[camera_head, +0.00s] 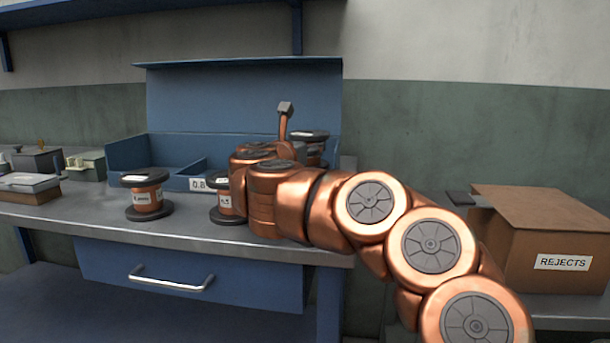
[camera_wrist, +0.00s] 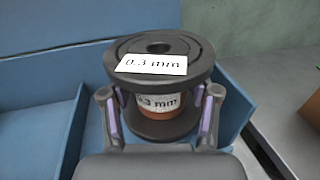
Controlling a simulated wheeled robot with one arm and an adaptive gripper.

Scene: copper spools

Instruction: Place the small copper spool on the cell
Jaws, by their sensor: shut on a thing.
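A copper spool with black flanges, marked 0.3 mm (camera_wrist: 160,65), sits upright between my fingers in the wrist view. My gripper (camera_wrist: 158,108) is shut on its copper core. In the head view, the held spool (camera_head: 309,135) shows partly behind my arm, at the right end of the blue divided tray (camera_head: 128,152). The tray's cells also show around the spool in the wrist view (camera_wrist: 35,110). I cannot tell whether the spool touches the cell floor.
One copper spool (camera_head: 146,198) stands on the bench left of centre. Another (camera_head: 222,208) stands before the tray, partly hidden by my arm. A cardboard REJECTS box (camera_head: 560,235) is at right. Small boxes (camera_head: 30,188) sit at far left. A blue panel (camera_head: 240,98) rises behind the tray.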

